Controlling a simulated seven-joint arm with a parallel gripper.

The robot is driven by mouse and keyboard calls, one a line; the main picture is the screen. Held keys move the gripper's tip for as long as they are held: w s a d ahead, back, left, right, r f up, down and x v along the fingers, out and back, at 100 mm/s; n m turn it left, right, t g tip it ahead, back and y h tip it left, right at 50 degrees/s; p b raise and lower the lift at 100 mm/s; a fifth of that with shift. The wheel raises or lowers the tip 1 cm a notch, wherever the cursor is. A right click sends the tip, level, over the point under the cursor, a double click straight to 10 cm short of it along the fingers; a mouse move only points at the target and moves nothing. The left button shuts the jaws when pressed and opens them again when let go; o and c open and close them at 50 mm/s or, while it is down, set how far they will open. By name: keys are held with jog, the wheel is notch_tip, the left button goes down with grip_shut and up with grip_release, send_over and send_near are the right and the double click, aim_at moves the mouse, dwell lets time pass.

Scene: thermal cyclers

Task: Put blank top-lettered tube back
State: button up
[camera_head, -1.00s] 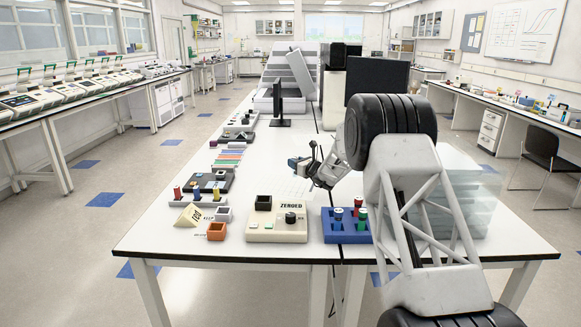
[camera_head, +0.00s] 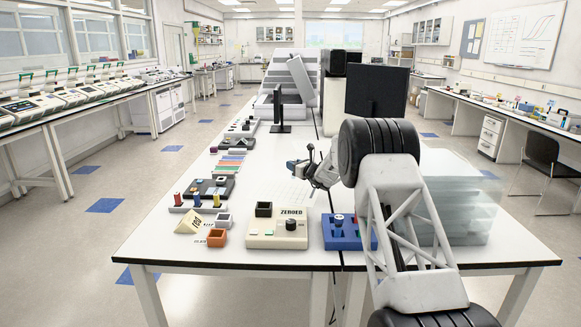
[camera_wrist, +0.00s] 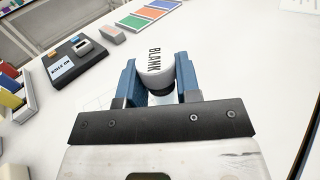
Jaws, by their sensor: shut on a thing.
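My gripper (camera_wrist: 158,82) has two blue fingers and is shut on the blank tube (camera_wrist: 155,74). The tube has a white top and a dark band below it. The tube's lower part is hidden by the gripper. In the head view my gripper (camera_head: 297,164) is above the white table, behind the blue rack (camera_head: 330,240). The rack's right side is hidden by my arm.
A beige box marked ZEROED (camera_head: 277,236) stands left of the blue rack. Further left are a rack with red, blue and yellow tubes (camera_head: 196,201), an orange cup (camera_head: 217,238) and a dark block (camera_wrist: 78,62).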

jog(key=w+a, duration=0.1)
jog(key=w, duration=0.9)
jog(key=shift+a+f, duration=0.3)
jog(key=shift+f, duration=0.1)
jog(key=shift+s, duration=0.1)
jog(key=shift+f, duration=1.75)
jog(key=shift+f, duration=0.1)
jog(key=o, duration=1)
jog(key=shift+f, duration=0.1)
jog(key=shift+c, duration=0.2)
jog(key=shift+r, duration=0.2)
jog(key=shift+v, duration=6)
